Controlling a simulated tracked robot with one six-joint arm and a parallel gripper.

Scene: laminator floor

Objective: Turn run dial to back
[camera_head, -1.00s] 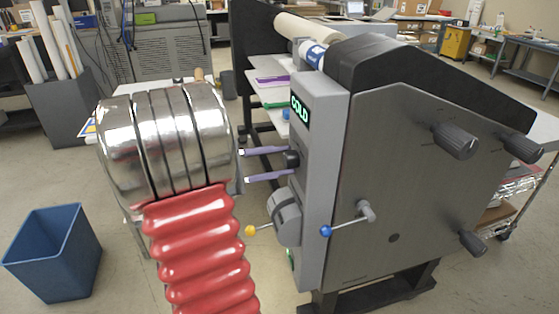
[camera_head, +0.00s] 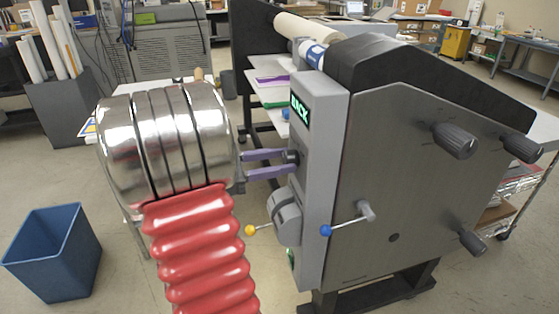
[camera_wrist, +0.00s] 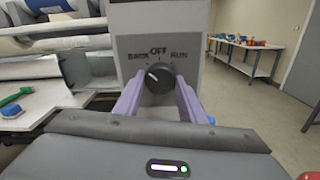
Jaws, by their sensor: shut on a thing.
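The run dial (camera_wrist: 159,78) is a black knob with a white pointer mark on the laminator's grey control panel (camera_wrist: 190,25). The labels BACK, OFF and RUN stand around it in the wrist view, and the pointer leans up-left toward BACK. My gripper (camera_wrist: 158,92) has its two purple fingers shut on the dial, one on each side. In the head view the fingers (camera_head: 280,162) reach the dial (camera_head: 292,158) from the left. The green display (camera_head: 299,109) at the panel's top shows text ending in "ACK", partly cut by the angle.
Below the dial, a grey rounded housing (camera_head: 285,217) carries a lever with a yellow ball (camera_head: 250,230). A lever with a blue ball (camera_head: 326,230) sticks out nearby. A blue bin (camera_head: 55,252) stands on the floor at left. Open floor lies between.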

